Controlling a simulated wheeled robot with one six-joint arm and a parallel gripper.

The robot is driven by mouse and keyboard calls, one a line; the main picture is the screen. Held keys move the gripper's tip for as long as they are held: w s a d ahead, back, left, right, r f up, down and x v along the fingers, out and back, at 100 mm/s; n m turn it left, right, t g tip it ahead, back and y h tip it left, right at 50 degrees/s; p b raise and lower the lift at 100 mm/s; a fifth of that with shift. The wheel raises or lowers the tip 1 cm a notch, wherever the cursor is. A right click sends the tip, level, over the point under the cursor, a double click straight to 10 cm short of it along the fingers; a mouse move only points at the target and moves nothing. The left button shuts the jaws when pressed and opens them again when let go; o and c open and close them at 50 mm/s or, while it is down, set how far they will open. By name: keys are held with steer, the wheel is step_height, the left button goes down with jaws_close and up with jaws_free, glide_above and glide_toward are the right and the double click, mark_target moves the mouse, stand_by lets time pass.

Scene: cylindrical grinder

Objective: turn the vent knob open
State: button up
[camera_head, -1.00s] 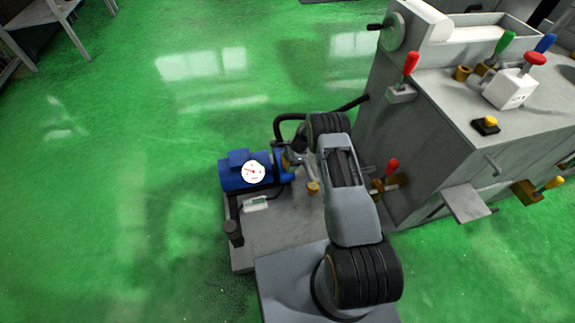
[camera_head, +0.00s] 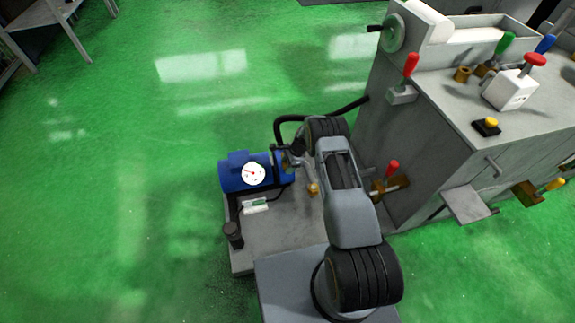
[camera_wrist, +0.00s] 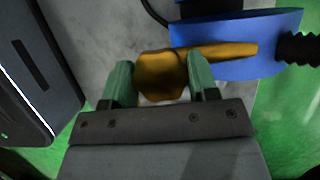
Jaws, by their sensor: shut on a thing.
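The vent knob (camera_wrist: 161,82) is a rounded brass piece with a brass bar reaching right from it across a blue body in the wrist view. My gripper (camera_wrist: 159,72) has its two green fingers on either side of the knob and is shut on it. In the head view the blue pump (camera_head: 236,177), with a white round gauge (camera_head: 254,173), stands on a grey plate. My gripper's end is beside the pump's right end there, and the fingers and the held knob cannot be made out clearly.
The large grey grinder (camera_head: 420,145) stands close on the right, with a red-handled lever (camera_head: 410,64) and other controls. A black hose (camera_head: 345,108) runs from the pump area to it. A small brass piece (camera_head: 314,189) is near my arm. Green floor is free on the left.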

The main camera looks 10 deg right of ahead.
steer(key=shift+f+n+b, duration=0.15)
steer(key=shift+n+b, duration=0.15)
steer(key=shift+b, duration=0.25)
steer(key=shift+c, duration=0.3)
steer(key=n+g+b, duration=0.1)
steer(key=n+b, duration=0.1)
steer(key=b, duration=0.1)
steer(key=shift+f, duration=0.15)
steer(key=n+g+b, duration=0.1)
steer(key=n+b, duration=0.1)
steer(key=n+h+b, duration=0.1)
steer(key=n+b, duration=0.2)
steer(key=shift+g, duration=0.4)
steer(key=n+b, duration=0.1)
steer(key=n, duration=0.1)
steer(key=n+g+h+b, duration=0.1)
steer(key=n, duration=0.2)
steer(key=shift+r+b, duration=0.2)
steer(key=shift+b, duration=0.1)
steer(key=n+h, duration=0.1)
steer(key=n, duration=0.1)
steer(key=n+h+b, duration=0.1)
steer(key=n, duration=0.2)
steer(key=shift+r+g, duration=0.1)
steer(key=shift+g, duration=0.3)
steer(key=shift+n, duration=0.3)
steer(key=o, duration=0.9)
steer(key=shift+o, duration=0.2)
steer(key=shift+r, duration=0.1)
